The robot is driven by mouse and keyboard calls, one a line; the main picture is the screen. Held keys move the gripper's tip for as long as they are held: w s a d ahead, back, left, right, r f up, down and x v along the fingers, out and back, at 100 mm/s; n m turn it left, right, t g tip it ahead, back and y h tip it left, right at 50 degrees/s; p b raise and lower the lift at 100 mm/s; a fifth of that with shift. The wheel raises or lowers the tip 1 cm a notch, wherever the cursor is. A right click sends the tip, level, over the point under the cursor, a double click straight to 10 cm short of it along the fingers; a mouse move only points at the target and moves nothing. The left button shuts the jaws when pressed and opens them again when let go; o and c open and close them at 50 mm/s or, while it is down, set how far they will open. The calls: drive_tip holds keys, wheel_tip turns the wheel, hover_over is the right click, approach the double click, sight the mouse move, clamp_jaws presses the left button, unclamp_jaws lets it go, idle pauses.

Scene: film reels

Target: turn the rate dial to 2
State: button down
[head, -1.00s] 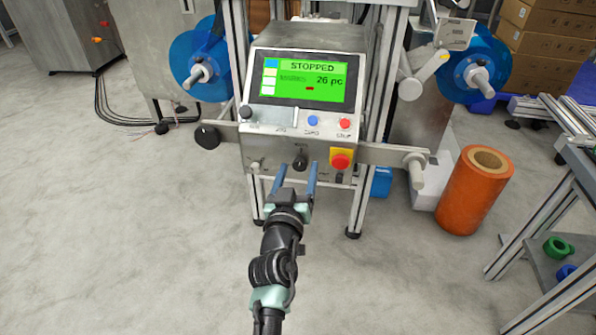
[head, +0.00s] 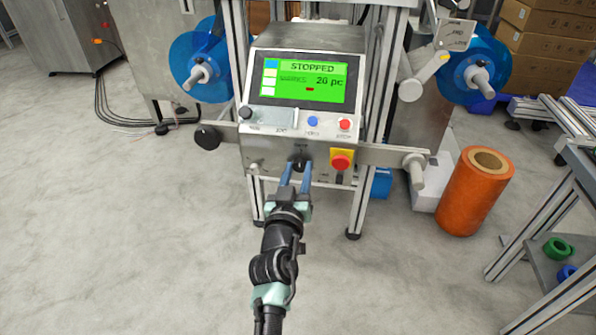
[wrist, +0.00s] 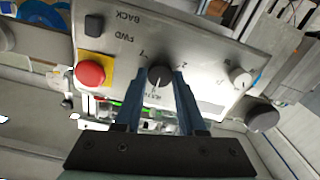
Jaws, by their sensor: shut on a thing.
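The rate dial is a black knob (head: 299,163) on the front of the steel control box (head: 262,152), below the screen. In the wrist view the dial (wrist: 159,76) shows a pale pointer line and has small printed marks around it, too small to read surely. My gripper (head: 296,174) reaches up to it with its two blue fingers, one on each side. In the wrist view the fingers of my gripper (wrist: 160,90) are closed in on the knob. The fingers hide parts of the dial's sides and some of its scale.
A red emergency button on yellow (head: 341,160) sits just right of the dial. A black selector marked FWD and BACK (wrist: 94,24) and a pale knob (wrist: 240,77) are also on the panel. The green screen (head: 305,78) reads STOPPED. An orange roll (head: 466,200) stands at right.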

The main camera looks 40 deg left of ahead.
drive_tip(key=n, duration=0.5)
drive_tip(key=shift+n+p, duration=0.35)
drive_tip(key=shift+n, duration=0.05)
drive_tip(key=n+p, duration=0.1)
drive_tip(key=n, duration=0.5)
drive_tip(key=shift+f, duration=0.1)
drive_tip(key=n+p, duration=0.1)
drive_tip(key=n, duration=0.5)
drive_tip(key=shift+n, duration=0.3)
drive_tip(key=n, duration=0.5)
drive_tip(key=shift+f+p, duration=0.1)
drive_tip(key=shift+p, duration=0.25)
drive_tip(key=shift+n, duration=0.4)
drive_tip(key=c, duration=0.5)
unclamp_jaws()
drive_tip(key=shift+s, duration=0.1)
